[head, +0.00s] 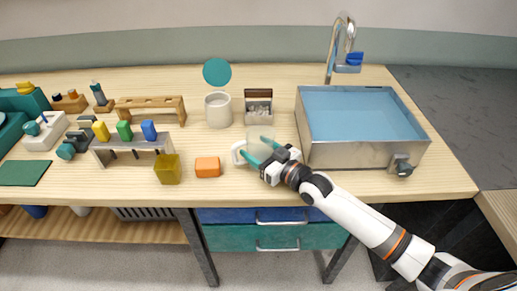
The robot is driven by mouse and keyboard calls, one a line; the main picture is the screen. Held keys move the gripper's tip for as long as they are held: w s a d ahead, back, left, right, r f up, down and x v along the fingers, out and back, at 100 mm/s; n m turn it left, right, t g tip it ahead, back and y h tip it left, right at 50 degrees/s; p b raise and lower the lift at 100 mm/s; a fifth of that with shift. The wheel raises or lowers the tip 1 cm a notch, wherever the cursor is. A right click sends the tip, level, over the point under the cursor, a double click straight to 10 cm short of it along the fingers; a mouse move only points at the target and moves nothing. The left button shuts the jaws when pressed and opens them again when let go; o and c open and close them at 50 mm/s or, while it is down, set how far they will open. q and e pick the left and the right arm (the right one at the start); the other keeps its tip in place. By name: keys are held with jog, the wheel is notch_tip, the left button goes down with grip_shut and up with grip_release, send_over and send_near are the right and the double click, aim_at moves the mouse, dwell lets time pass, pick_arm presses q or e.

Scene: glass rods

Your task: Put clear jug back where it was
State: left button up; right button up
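The clear jug (256,133) is near the front middle of the bench, left of the sink. It is pale and see-through, with a whitish handle (237,153) on its left side. My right gripper (256,151) is at the jug, its teal fingers spread apart and overlapping the jug's body in the picture. I cannot tell whether the fingers press on the jug, or whether it rests on the bench or is slightly raised. The gripper hides part of the jug. My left gripper is not in view.
An orange block (207,167) and a yellow container (167,170) stand left of the jug. A white mug (218,110) and a small grey box (258,106) stand behind it. The steel sink (360,155) is close on the right. A wooden rack (150,103) is further left.

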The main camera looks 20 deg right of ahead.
jog(key=shift+f, duration=0.15)
jog(key=o, duration=1.1)
jog(key=shift+r, duration=0.25)
jog(key=v, duration=1)
jog(key=shift+s+d+f, duration=0.1)
jog(key=shift+s+d, duration=0.05)
jog(key=shift+s, duration=0.25)
jog(key=shift+s+d+b, duration=0.3)
jog(key=shift+s, duration=0.25)
